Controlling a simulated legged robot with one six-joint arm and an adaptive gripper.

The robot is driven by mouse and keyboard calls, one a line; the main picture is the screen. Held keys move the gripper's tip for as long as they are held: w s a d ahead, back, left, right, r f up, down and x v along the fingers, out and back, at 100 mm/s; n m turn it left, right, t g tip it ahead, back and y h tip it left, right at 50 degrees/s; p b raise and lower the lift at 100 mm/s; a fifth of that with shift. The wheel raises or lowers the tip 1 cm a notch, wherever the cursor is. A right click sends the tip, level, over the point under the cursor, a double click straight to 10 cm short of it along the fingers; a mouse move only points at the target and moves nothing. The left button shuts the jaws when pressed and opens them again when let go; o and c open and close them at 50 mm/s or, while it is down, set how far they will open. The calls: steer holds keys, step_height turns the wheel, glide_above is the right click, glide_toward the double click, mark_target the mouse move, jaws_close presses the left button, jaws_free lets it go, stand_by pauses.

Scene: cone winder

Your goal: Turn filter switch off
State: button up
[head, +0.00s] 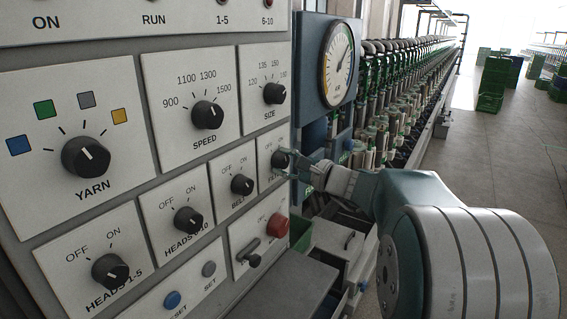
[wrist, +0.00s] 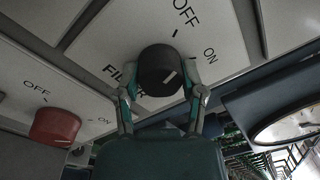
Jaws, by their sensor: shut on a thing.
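The filter switch is a round black knob (wrist: 160,71) on a white plate marked OFF, ON and FILTER, seen close up in the wrist view. In the head view the knob (head: 278,159) is partly covered by my gripper (head: 287,160). My gripper is shut on the knob, with one finger (wrist: 161,74) on each side of it. The FILTER label is partly hidden by a finger.
The belt knob (head: 242,185) is just left of the filter plate. A red knob (head: 277,225) sits below it and shows in the wrist view (wrist: 55,127). A gauge (head: 338,64) stands to the right. Grey boxes (head: 337,243) lie below my arm.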

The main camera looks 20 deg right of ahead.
steer(key=shift+f+n, duration=0.3)
steer(key=shift+n, duration=0.9)
steer(key=o, duration=1.1)
steer(key=shift+o, duration=0.2)
steer(key=shift+r, duration=0.1)
steer(key=shift+r, duration=0.1)
steer(key=v, duration=1.2)
